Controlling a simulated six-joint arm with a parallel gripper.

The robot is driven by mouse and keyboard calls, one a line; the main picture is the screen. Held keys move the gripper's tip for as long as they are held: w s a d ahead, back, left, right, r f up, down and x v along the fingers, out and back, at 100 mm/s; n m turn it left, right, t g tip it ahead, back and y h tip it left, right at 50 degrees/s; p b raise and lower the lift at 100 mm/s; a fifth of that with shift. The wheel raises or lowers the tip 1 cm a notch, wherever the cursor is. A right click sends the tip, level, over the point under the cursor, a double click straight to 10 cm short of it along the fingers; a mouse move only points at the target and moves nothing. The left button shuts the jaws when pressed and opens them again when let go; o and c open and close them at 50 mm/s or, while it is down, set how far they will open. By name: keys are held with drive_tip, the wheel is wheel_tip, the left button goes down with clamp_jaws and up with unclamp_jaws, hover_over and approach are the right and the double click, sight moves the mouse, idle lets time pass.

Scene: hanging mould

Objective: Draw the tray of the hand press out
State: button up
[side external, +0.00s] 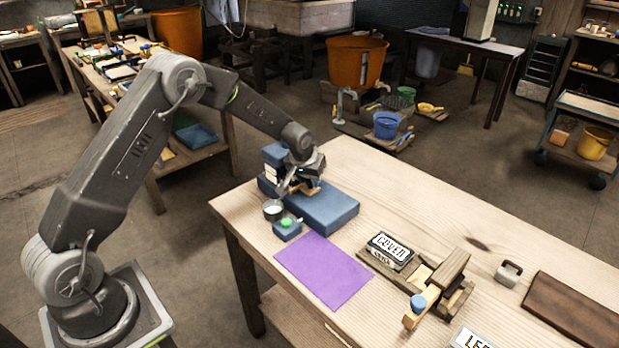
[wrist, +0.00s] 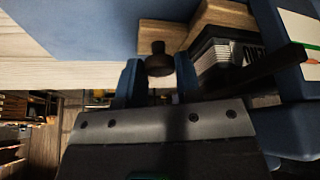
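The blue body that looks like the hand press (side external: 325,210) stands at the table's left end, partly behind my gripper. In the wrist view, a dark round knob (wrist: 158,62) sticks out from a tan wooden part (wrist: 165,33), which looks like the tray's front, beside blue surfaces (wrist: 90,25). My gripper (side external: 306,184) is at the press, low over it. In the wrist view, its two blue fingers (wrist: 159,82) are apart, with the knob between their tips. A gap shows on the left finger's side; I cannot tell whether the right finger touches it. The tray's inside is hidden.
A flat purple sheet (side external: 323,270) lies nearby. A box marked COVER (side external: 391,249) and a wooden device (side external: 443,285) stand farther right.

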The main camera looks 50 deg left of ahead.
clamp_jaws()
drive_tip(key=d, duration=1.3)
drive_tip(key=shift+o, duration=2.3)
unclamp_jaws()
drive_tip(key=v, duration=1.4)
